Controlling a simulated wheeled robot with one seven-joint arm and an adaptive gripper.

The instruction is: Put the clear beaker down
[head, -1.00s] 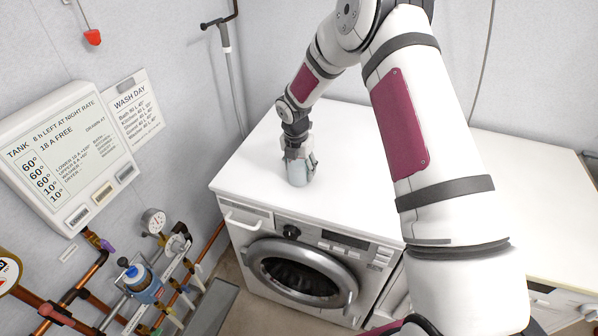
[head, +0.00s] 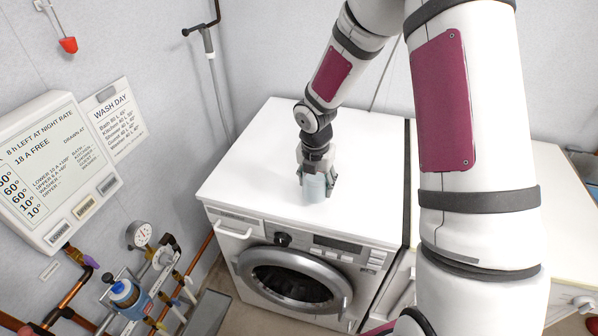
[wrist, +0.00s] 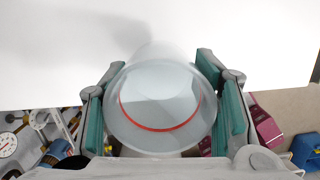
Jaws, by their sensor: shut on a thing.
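The clear beaker (head: 314,189) is a pale, see-through cylinder with a red ring, held upright over the white top of the washing machine (head: 262,160). My gripper (head: 318,182) is shut on it, with a finger on each side. In the wrist view the beaker (wrist: 160,108) sits between the green finger pads, and its round mouth faces the camera. I cannot tell whether its base touches the white top or hangs just above it.
The white top around the beaker is bare. A second cream-coloured top (head: 552,205) adjoins on the right. The washer door (head: 292,281) is below the front edge.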

